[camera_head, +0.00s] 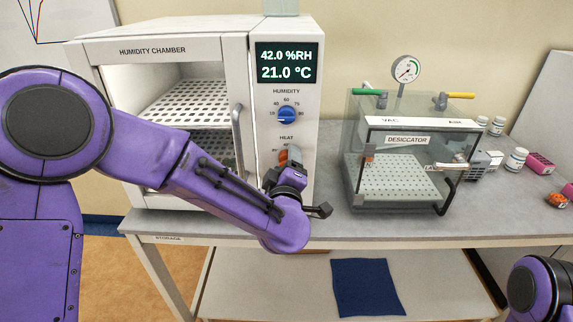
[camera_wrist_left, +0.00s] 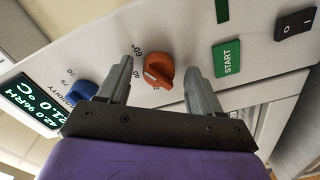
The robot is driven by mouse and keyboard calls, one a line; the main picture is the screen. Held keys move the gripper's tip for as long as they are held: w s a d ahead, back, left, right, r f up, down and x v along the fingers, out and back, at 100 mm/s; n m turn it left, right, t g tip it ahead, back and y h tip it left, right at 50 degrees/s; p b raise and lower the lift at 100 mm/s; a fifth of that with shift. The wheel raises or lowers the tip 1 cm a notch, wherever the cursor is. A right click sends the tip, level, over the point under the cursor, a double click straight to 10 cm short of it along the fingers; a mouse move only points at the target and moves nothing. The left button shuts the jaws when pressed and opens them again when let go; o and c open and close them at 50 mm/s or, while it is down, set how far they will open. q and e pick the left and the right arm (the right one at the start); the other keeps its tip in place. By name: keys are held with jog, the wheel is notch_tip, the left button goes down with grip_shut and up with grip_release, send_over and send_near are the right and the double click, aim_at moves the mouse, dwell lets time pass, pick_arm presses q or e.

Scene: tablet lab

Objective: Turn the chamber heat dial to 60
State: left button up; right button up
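The humidity chamber (camera_head: 165,30) stands on the bench at the left. Its orange heat dial (camera_head: 291,153) sits low on the front panel, partly hidden by my left gripper (camera_head: 284,168). In the left wrist view the heat dial (camera_wrist_left: 158,70) shows between the two fingers of my left gripper (camera_wrist_left: 160,68). The fingers are open, one on each side, with a visible gap to the dial. Marks 60 and 40 show beside the dial; I cannot tell its exact setting. The display (camera_head: 287,63) reads 42.0 %RH and 21.0 °C. My right gripper is out of view.
The blue humidity dial (camera_head: 287,115) is above the heat dial. A green START button (camera_wrist_left: 226,57) and a black power switch (camera_wrist_left: 296,23) are on the same panel. A glass desiccator (camera_head: 405,180) stands to the right, with white bottles (camera_head: 516,158) beyond it.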

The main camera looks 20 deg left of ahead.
pick_arm(q)
jog(key=shift+s, duration=0.1)
jog(key=b+v, duration=0.3)
jog(key=v, duration=0.7)
jog(key=shift+s, duration=0.2)
jog(key=shift+d, duration=0.1)
